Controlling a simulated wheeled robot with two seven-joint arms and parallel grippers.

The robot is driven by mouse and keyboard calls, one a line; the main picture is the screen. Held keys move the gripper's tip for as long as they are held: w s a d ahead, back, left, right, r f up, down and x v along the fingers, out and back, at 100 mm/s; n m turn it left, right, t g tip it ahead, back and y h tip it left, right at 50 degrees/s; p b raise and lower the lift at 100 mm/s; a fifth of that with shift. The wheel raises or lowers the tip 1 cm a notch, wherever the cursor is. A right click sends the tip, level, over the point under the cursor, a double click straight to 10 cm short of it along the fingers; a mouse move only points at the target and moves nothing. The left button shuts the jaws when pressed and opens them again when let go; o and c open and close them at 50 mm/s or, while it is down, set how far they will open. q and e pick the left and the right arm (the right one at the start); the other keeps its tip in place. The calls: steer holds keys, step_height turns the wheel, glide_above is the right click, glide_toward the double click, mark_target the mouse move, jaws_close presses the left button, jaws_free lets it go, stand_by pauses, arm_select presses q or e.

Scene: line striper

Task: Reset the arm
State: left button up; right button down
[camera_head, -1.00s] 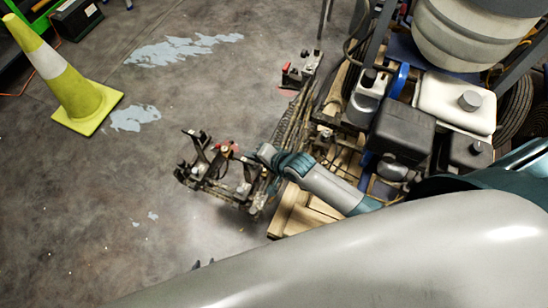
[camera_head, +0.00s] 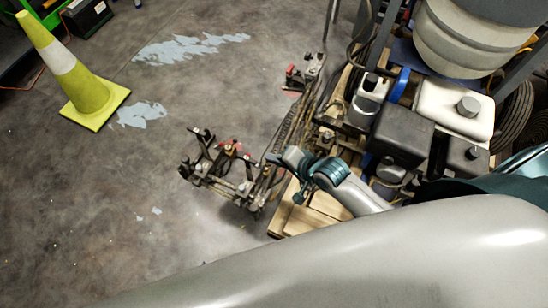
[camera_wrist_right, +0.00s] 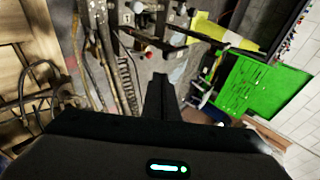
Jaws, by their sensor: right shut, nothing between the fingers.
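My right gripper (camera_head: 274,158) is over the near left side of the line striper, in front of its wooden boards. In the right wrist view the dark fingers (camera_wrist_right: 158,95) are together with nothing between them. The line striper (camera_head: 400,140) fills the upper right, with a black engine part, a white tank (camera_head: 455,105) and a large pale bucket (camera_head: 470,35). Its front bracket (camera_head: 230,170), with red and black parts, reaches left over the floor. I cannot tell whether the gripper touches the machine. My left gripper is not in view.
A yellow-green cone (camera_head: 80,80) stands at the upper left, near a black box (camera_head: 87,17). Pale paint patches (camera_head: 190,48) mark the grey floor. A green cabinet (camera_wrist_right: 258,90) shows in the right wrist view.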

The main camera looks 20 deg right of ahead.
stand_by(0.7)
steer(key=s+d+f+n+h, duration=0.1)
steer(key=s+f+n, duration=0.25)
steer(key=f, duration=0.45)
steer(key=s+d+f+n+g+h, duration=0.15)
steer(key=s+f, duration=0.25)
steer(key=f, duration=0.4)
steer(key=s+d+f+n+t+h, duration=0.1)
steer(key=s+d+f+n, duration=0.15)
steer(key=f, duration=0.55)
steer(key=s+a+f+n+g, duration=0.1)
steer(key=s+a+f+n, duration=0.1)
steer(key=s+f+n, duration=0.3)
steer(key=s+f, duration=0.2)
steer(key=s, duration=0.2)
steer(key=shift+s+a, duration=0.15)
steer(key=shift+s, duration=0.15)
